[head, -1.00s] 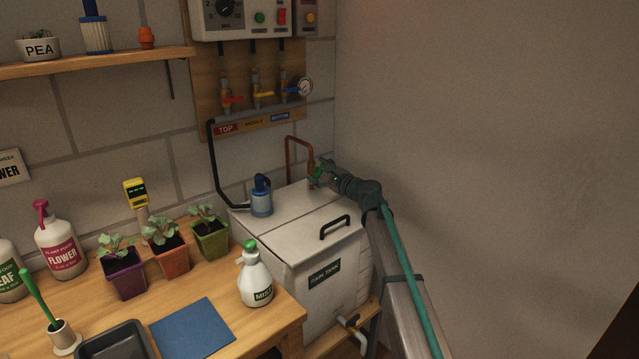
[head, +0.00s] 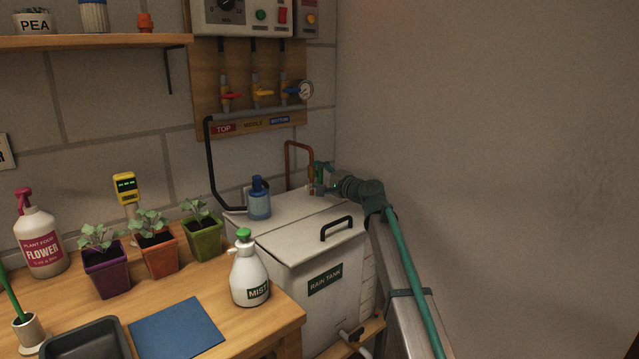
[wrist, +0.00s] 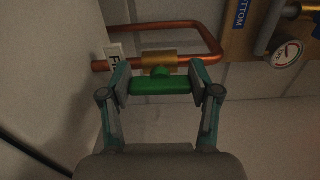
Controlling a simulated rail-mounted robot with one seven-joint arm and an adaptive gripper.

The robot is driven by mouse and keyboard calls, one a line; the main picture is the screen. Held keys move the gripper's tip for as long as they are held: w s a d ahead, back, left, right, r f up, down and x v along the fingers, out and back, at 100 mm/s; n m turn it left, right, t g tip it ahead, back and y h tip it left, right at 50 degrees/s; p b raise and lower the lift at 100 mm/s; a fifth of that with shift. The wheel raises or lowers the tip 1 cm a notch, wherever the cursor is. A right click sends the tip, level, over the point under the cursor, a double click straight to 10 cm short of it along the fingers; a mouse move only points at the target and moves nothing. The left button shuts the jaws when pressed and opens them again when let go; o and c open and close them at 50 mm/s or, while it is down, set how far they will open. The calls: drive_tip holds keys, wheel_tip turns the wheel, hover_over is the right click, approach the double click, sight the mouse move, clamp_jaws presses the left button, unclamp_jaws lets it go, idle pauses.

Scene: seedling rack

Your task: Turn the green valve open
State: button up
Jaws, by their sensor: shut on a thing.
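The green valve handle (wrist: 162,86) lies between the fingers of my gripper (wrist: 160,80) in the wrist view, one finger at each end. My gripper is shut on it. The handle looks roughly parallel to the copper pipe (wrist: 180,27) there. The brass valve body (wrist: 157,60) sits behind the handle on the lower run of pipe. In the head view my gripper (head: 321,182) is at the copper pipe (head: 290,160), above the back right of the rain tank. The handle is small and mostly covered there.
The rain tank (head: 276,245) with a black lid handle (head: 337,229) is below my gripper. A blue-capped bottle (head: 259,199) stands on it. Red, yellow and blue valves and a gauge (head: 305,90) are on the wall board. The bare wall is close on the right.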

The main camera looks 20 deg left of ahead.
idle(0.4)
drive_tip(key=o, duration=1.2)
drive_tip(key=shift+c, duration=0.2)
drive_tip(key=shift+s+d, duration=0.1)
drive_tip(key=v, duration=1.1)
drive_tip(key=shift+s+d, duration=0.15)
drive_tip(key=shift+d, duration=0.2)
